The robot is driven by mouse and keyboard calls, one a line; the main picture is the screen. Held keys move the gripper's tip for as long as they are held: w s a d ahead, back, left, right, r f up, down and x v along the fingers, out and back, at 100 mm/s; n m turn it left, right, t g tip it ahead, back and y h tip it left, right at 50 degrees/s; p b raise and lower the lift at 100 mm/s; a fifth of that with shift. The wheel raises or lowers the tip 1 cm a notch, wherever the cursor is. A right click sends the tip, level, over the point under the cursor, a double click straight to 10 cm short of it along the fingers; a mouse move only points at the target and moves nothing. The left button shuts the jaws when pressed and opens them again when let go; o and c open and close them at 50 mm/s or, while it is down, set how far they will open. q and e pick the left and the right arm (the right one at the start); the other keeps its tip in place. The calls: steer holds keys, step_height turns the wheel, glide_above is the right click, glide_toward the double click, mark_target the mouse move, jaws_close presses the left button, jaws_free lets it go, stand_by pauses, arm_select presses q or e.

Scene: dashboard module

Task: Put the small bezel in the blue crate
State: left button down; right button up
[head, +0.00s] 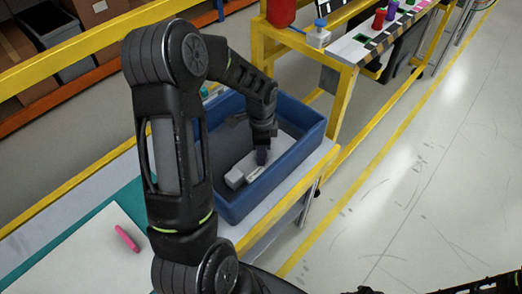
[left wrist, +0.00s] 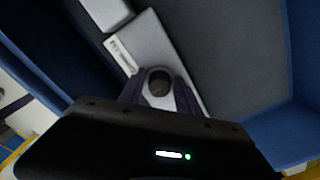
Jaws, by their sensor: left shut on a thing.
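My left gripper (head: 262,156) reaches down inside the blue crate (head: 308,132), above a pale box lying in it. In the left wrist view the gripper (left wrist: 159,92) is shut on a small dark round piece (left wrist: 158,82), apparently the small bezel. In the head view the piece is hidden by the fingers. The pale box (left wrist: 150,42) with printed lettering lies just beneath; whether the held piece touches it I cannot tell. A dark part of my right arm shows at the lower right of the head view; its fingers are not clear.
The pale box (head: 242,172) lies on the crate's grey floor. A pink piece (head: 127,238) lies on the white board at lower left. A yellow-framed bench (head: 345,95) with a red container (head: 281,12) and coloured items stands behind. The crate's right side has bare floor.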

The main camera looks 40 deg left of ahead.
arm_select(q)
steer(key=shift+f, duration=0.1)
steer(key=c, duration=0.8)
jaws_free()
steer(key=shift+c, duration=0.2)
step_height(320, 180, up, 12)
steer(key=shift+r, duration=0.2)
